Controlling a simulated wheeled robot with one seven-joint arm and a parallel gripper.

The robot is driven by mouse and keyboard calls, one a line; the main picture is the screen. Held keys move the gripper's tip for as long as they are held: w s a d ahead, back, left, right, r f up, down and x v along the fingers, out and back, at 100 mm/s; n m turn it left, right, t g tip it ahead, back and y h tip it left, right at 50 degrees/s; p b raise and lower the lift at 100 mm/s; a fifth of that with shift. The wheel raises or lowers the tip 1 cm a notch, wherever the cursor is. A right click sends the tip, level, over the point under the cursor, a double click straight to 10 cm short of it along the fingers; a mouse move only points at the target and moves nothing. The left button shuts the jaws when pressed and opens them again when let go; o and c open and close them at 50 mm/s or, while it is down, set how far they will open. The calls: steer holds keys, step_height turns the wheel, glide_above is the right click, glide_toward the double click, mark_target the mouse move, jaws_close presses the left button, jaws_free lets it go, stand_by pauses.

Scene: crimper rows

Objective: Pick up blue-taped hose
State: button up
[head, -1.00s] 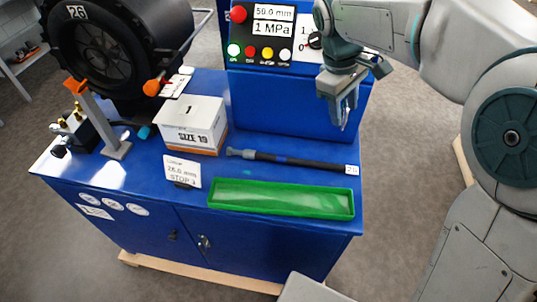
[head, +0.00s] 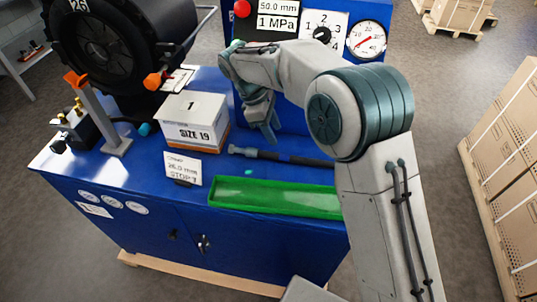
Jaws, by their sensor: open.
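The blue-taped hose (head: 312,161) is a black hose with a grey end fitting at its left and a band of blue tape. It lies on the blue bench top behind the green tray. Its right end is hidden behind my arm. My gripper (head: 272,135) points down above and just behind the hose, near its left half. The jaws are open and empty. I cannot tell the exact height of the fingertips above the bench.
A white SIZE 19 box (head: 193,122) stands left of the hose. The black crimper (head: 110,55) is at back left, and the blue control panel (head: 345,30) rises behind. Stacked cartons (head: 505,160) stand at right.

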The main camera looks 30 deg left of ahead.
mark_target(284, 155)
steer(key=x, duration=0.5)
steer(key=p+x, duration=0.1)
steer(key=x, duration=0.3)
steer(key=shift+s, duration=0.4)
jaws_close()
